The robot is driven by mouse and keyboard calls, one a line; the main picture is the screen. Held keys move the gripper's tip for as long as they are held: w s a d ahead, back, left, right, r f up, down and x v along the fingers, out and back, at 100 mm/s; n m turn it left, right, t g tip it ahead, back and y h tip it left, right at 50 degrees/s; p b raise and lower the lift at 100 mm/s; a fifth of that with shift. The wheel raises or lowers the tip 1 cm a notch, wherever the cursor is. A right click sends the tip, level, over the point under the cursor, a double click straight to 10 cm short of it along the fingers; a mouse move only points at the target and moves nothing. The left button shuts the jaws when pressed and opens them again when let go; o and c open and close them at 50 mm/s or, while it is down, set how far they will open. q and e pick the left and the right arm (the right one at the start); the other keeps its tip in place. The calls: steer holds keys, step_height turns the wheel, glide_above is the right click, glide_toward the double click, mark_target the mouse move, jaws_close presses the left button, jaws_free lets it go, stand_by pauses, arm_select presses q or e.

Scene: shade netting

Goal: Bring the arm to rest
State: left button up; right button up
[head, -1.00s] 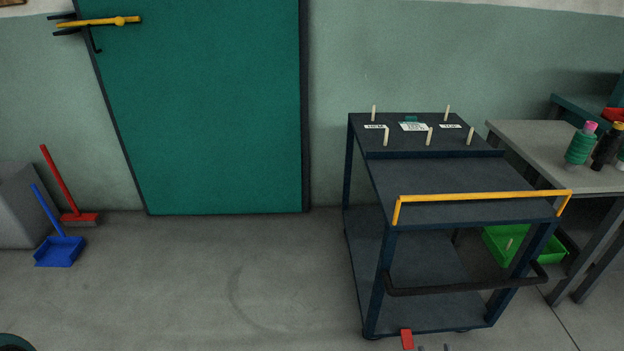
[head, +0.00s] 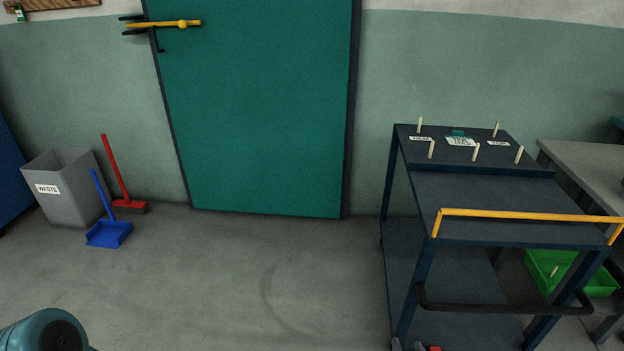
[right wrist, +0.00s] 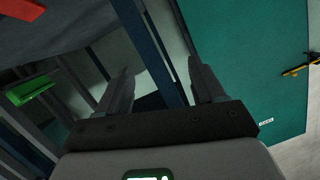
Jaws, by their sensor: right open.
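My right gripper (head: 408,347) barely shows at the bottom edge of the head view, just in front of the cart's near left leg. In the right wrist view my right gripper (right wrist: 162,84) has its two grey fingers wide apart with nothing between them. Dark cart posts (right wrist: 150,50) stand beyond the fingers in that view; I cannot tell the exact distance. My left gripper is not in view.
A dark blue cart (head: 470,187) with pegs and a yellow rail stands at right, beside a grey table (head: 580,170). A green tray (head: 540,265) sits low behind it. The middle floor is clear.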

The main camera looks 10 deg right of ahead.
steer(key=s+a+r+n+g+y, duration=0.1)
steer(key=s+a+g+y, duration=0.1)
steer(key=s+a+g, duration=0.45)
steer(key=s+a+r+g+y, duration=0.2)
steer(key=s+a, duration=0.1)
steer(key=a, duration=0.6)
steer(key=s+a+r+n+g+y, duration=0.1)
steer(key=s+a+r+g, duration=0.2)
steer(key=s, duration=0.5)
steer(key=s+a+r+g+y, duration=0.1)
steer(key=s+a+r+g, duration=0.2)
steer(key=s, duration=0.4)
step_height(320, 180, up, 22)
steer(key=s+a+p, duration=0.1)
steer(key=p, duration=2.1)
steer(key=shift+s+a+n, duration=0.15)
steer(key=shift+s+n, duration=0.15)
steer(key=shift+s, duration=0.05)
steer(key=shift+f, duration=0.1)
steer(key=c, duration=0.5)
steer(key=shift+s+d, duration=0.1)
steer(key=shift+d, duration=0.1)
